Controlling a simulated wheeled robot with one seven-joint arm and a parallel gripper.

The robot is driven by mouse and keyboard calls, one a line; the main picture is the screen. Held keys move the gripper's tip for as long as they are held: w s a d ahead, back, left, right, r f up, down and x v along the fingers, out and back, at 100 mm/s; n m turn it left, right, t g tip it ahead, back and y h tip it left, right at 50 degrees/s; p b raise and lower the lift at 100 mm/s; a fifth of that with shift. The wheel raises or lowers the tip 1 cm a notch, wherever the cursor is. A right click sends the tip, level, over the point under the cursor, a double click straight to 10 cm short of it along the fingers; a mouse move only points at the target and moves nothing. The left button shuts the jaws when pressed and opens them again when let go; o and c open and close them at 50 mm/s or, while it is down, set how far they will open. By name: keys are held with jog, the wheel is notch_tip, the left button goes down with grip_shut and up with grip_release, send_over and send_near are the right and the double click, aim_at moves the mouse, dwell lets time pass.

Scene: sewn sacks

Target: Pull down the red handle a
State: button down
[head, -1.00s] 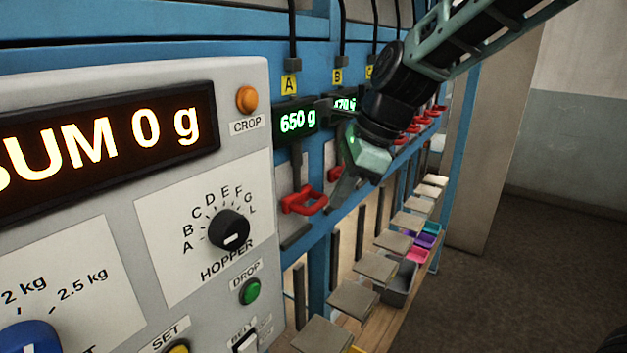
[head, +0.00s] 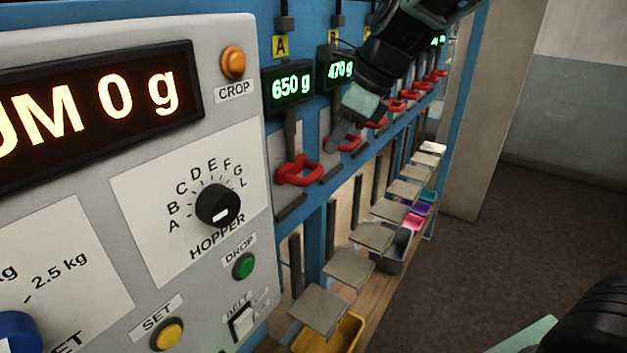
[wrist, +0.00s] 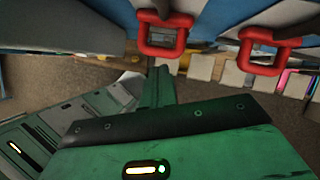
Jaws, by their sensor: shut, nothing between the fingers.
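The red handle a (head: 298,172) is a red loop on the blue frame, below the 650 g display and the yellow A label. My gripper (head: 336,140) is shut and empty. In the head view it appears up and to the right of handle a, overlapping part of the red handle under B (head: 349,143), with a visible gap to handle a. I cannot tell surely which is a.
A grey control panel (head: 130,235) with a dial and buttons stands at the left. More red handles line the frame to the right. Grey flaps (head: 348,268) jut out below, over a yellow bin (head: 335,335) and other bins. Open floor lies at the right.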

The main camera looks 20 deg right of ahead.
aim_at(316, 174)
jog(key=shift+b+x, duration=2.1)
jog(key=shift+x, duration=0.65)
jog(key=shift+f, duration=0.15)
